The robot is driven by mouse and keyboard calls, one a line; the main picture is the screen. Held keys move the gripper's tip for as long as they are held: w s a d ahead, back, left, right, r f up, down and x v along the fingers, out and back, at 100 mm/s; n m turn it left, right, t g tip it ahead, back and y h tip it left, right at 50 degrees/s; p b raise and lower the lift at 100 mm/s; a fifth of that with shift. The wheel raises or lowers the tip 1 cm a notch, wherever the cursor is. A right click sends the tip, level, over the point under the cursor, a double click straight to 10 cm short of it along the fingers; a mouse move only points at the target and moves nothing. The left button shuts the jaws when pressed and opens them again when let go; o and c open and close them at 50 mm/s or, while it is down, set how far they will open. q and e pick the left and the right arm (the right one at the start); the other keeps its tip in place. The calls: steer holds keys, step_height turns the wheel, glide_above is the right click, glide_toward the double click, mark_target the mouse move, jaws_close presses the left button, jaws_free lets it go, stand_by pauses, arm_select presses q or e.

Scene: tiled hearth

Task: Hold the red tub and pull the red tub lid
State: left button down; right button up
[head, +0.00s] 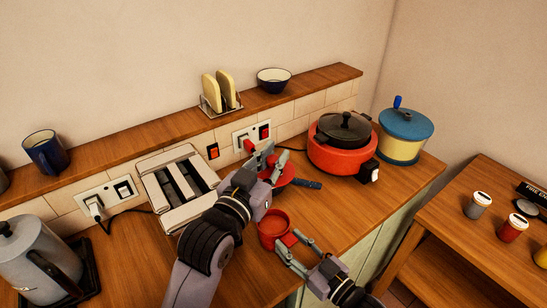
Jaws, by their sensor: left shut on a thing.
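The red tub (268,229) stands on the wooden counter, its top uncovered and its inside showing. A red block (289,240) sticks out from its right side. My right gripper (290,242) has its fingers on either side of this block; whether they press on it is unclear. The red tub lid (287,174) is a red disc behind the tub, apart from it. My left gripper (274,165) is shut on the lid, partly hiding it.
A white toaster (155,205) stands left of my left arm, and a kettle (30,250) at far left. A red cooker (340,153) and a blue-lidded pot (405,135) stand at right. A dark object (308,184) lies beside the lid. The counter's front edge is close to the tub.

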steer(key=shift+o, duration=1.2)
steer(key=v, duration=1.2)
steer(key=shift+d, duration=0.1)
